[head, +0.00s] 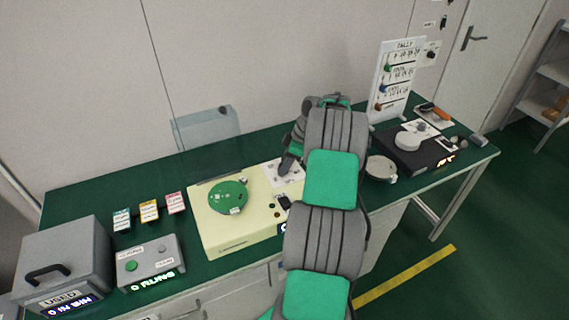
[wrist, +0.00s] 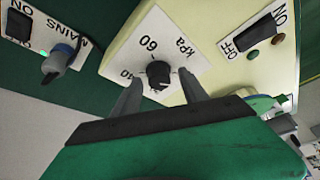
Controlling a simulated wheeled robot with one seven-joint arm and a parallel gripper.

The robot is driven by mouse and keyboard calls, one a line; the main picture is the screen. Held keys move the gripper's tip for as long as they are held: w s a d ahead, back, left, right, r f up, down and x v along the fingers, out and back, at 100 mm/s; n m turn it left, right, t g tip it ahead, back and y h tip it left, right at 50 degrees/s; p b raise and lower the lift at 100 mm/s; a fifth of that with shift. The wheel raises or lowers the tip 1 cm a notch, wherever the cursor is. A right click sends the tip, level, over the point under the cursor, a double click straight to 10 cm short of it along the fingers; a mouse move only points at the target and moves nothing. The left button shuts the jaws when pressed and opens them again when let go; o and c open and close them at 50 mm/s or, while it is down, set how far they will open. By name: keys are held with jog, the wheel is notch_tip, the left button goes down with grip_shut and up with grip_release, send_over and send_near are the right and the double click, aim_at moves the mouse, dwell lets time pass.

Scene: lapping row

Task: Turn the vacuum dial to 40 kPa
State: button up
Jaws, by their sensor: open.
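The vacuum dial (wrist: 159,74) is a small black knob on a white scale plate (wrist: 182,52) marked kPa. The numeral 60 shows above the knob and a partly hidden 40 to its left. A pale mark shows on the lower part of the knob; its exact reading is unclear. My gripper (wrist: 159,80) is open, with one grey finger on each side of the knob. I cannot tell if the fingers touch it. In the head view the scale plate (head: 289,172) is on the cream machine (head: 240,235), and my arm hides the knob.
In the wrist view, a black OFF/ON switch (wrist: 254,36) is right of the dial, and a MAINS knob (wrist: 62,62) is left. A green disc (head: 228,197) sits on the machine. A grey box (head: 65,262) and a black machine (head: 418,155) stand on the bench.

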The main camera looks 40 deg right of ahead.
jog(key=shift+w+f, duration=0.1)
jog(key=shift+f, duration=0.1)
jog(key=shift+c, duration=0.5)
grip_shut()
